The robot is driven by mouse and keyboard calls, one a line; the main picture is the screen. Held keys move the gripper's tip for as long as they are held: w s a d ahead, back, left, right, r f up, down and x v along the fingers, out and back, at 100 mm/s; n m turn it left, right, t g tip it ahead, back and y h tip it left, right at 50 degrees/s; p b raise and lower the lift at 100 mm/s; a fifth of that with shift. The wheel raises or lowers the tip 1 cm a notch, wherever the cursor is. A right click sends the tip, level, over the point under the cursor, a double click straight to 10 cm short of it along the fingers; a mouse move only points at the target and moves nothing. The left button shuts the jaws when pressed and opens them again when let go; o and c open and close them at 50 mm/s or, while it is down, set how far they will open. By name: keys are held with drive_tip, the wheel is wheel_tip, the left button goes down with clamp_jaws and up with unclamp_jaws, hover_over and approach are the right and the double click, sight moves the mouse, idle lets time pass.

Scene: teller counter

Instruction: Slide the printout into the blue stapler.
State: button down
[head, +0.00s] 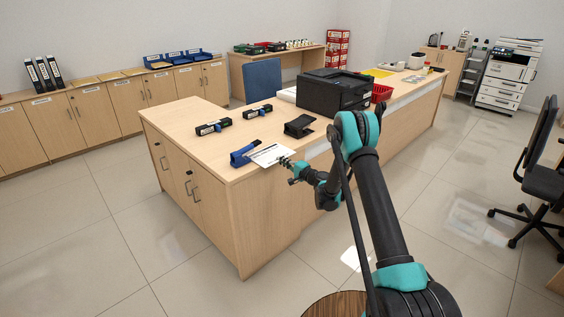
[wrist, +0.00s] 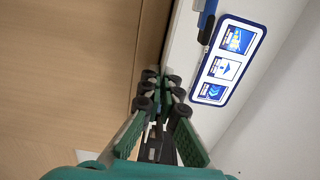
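The blue stapler (head: 242,155) stands at the near corner of the wooden desk. The white printout (head: 268,155) lies beside its right side and reaches over the desk edge; whether its edge is between the stapler's jaws I cannot tell. My gripper (head: 287,162) is at the printout's right end, off the desk edge, and looks shut on it. In the wrist view, my fingertips (wrist: 160,84) are close together, with a white surface to their right. A dark blue part at the top there may be the stapler.
Two black staplers or punches with white labels (head: 213,127) and a black one (head: 299,126) stand farther back on the desk (head: 190,113). A black printer (head: 335,91) is behind them. In the wrist view, a blue-framed panel of pictures (wrist: 228,62) shows on the right.

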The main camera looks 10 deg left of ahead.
drive_tip(key=c, duration=1.6)
unclamp_jaws()
drive_tip(key=shift+c, duration=0.2)
